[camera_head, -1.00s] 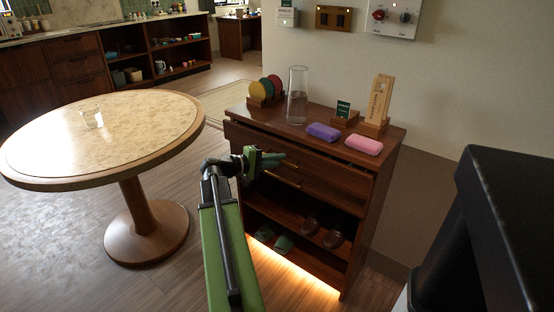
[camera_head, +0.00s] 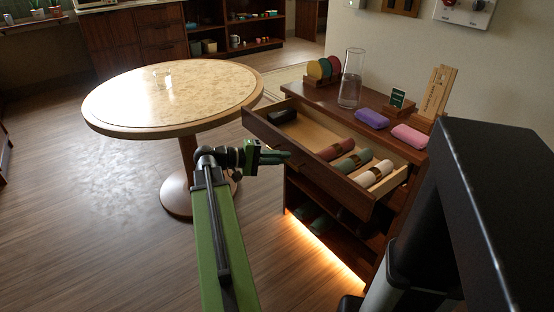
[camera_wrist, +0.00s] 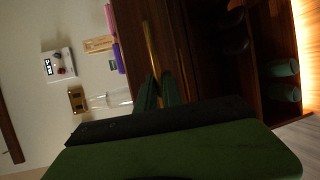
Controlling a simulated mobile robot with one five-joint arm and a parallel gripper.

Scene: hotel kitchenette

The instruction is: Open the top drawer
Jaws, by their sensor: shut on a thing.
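The top drawer (camera_head: 308,154) of the dark wooden cabinet (camera_head: 313,95) is pulled well out. Inside it lie several rolled cloths, red, green and cream, at the right, and a dark case at the left. My green gripper (camera_head: 282,157) is at the drawer's front face, shut on the handle. The handle is mostly hidden in the head view. In the wrist view the brass handle (camera_wrist: 152,48) runs down between the fingertips of my gripper (camera_wrist: 160,88).
On the cabinet top stand a glass carafe (camera_head: 351,78), coloured discs in a rack (camera_head: 322,70), a purple cloth (camera_head: 372,118) and a pink cloth (camera_head: 410,136). A round table (camera_head: 172,92) stands to the left. Open shelves with slippers lie below the drawer. Bare floor is clear at left.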

